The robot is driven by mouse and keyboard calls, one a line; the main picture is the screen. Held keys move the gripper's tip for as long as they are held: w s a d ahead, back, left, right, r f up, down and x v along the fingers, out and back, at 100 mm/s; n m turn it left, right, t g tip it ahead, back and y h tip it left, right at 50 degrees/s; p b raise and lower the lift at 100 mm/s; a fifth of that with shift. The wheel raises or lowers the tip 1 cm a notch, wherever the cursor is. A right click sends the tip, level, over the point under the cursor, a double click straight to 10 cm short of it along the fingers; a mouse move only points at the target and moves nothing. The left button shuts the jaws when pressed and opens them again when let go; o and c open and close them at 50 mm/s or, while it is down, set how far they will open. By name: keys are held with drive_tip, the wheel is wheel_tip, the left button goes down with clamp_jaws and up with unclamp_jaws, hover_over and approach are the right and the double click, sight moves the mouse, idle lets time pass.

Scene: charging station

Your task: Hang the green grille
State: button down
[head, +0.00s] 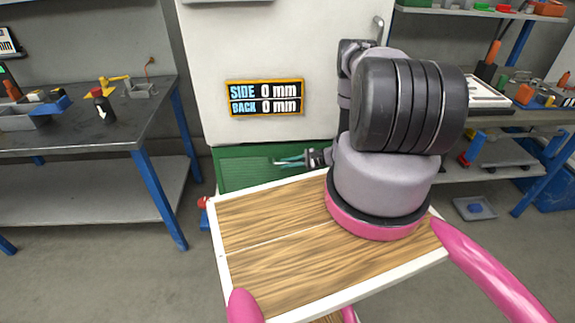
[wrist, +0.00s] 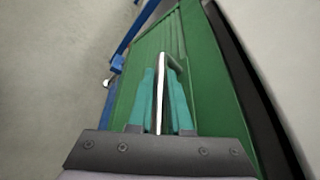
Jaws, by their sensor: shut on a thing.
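The green grille (head: 232,178) stands upright just under the white cabinet front in the head view. Its lower part is hidden behind my wooden-topped base. My gripper (head: 284,162) is in front of it, with its teal fingers against the green face. In the wrist view my gripper (wrist: 163,78) is shut on the metal handle (wrist: 160,95) of the grille (wrist: 203,75), one finger on each side. The sign (head: 264,97) on the cabinet reads SIDE 0 mm and BACK 0 mm. I cannot tell whether the grille is resting on its mount.
The white cabinet (head: 245,40) rises above the grille. A workbench (head: 140,125) with tools stands at the left, and another bench (head: 515,125) with shelves stands at the right. A blue post with a red part (head: 203,203) shows at the grille's lower left. Floor between is clear.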

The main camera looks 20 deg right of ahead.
drive_tip(key=shift+w+r, duration=0.1)
drive_tip(key=shift+r, duration=0.4)
idle(0.3)
drive_tip(key=s+a, duration=0.2)
drive_tip(key=s, duration=0.8)
drive_tip(key=shift+a, duration=0.4)
drive_tip(key=shift+w, duration=0.1)
idle(0.4)
